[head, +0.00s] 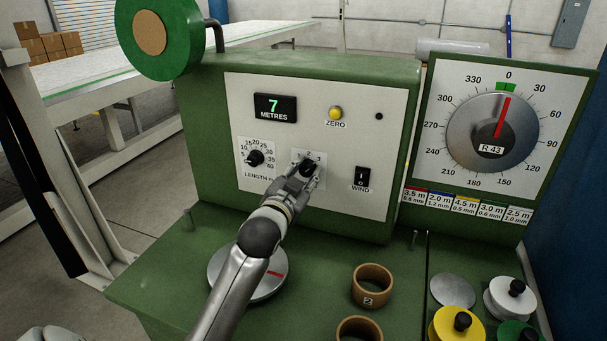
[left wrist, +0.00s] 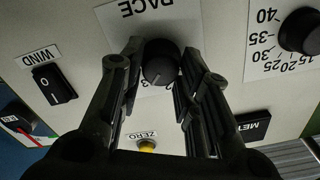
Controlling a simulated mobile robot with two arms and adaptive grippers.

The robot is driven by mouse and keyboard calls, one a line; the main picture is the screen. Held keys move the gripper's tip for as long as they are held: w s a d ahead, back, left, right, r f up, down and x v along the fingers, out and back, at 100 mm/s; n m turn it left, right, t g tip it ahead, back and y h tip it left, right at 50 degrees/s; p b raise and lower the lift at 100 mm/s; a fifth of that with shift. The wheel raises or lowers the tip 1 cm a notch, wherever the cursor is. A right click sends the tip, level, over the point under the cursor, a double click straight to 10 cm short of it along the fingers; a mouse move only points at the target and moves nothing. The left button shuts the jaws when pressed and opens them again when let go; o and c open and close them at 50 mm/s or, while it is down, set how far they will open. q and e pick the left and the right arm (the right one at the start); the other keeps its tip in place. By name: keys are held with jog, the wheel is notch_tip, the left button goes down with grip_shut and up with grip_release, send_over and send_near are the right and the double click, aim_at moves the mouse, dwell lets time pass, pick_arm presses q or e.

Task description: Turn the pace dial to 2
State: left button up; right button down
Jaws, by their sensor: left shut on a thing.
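The pace dial (head: 307,168) is a small black knob on the white front panel of the green machine. In the left wrist view the dial (left wrist: 160,62) appears upside down under the word PACE, with a short pale mark on its lower rim in the picture. A 3 shows beside it; the other numbers are mostly hidden, and I cannot tell the exact setting. My left gripper (head: 304,179) is shut on the dial, with one finger on each side. My right gripper is not in view.
The LENGTH dial (head: 255,158) is left of the pace dial, and the WIND switch (head: 361,178) is right. Above are a display (head: 275,107) reading 7 METRES and a yellow ZERO button (head: 335,112).

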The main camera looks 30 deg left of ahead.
pick_arm(q)
jog(key=n+p, duration=0.3)
jog(key=n, duration=0.1)
jog(key=shift+r, duration=0.15)
jog(key=shift+a+n+p, duration=0.1)
jog(key=shift+n+p, duration=1.2)
jog(key=shift+n, duration=1)
jog(key=o, duration=1)
jog(key=shift+s, duration=0.15)
jog(key=v, duration=1.1)
jog(key=shift+s, duration=0.4)
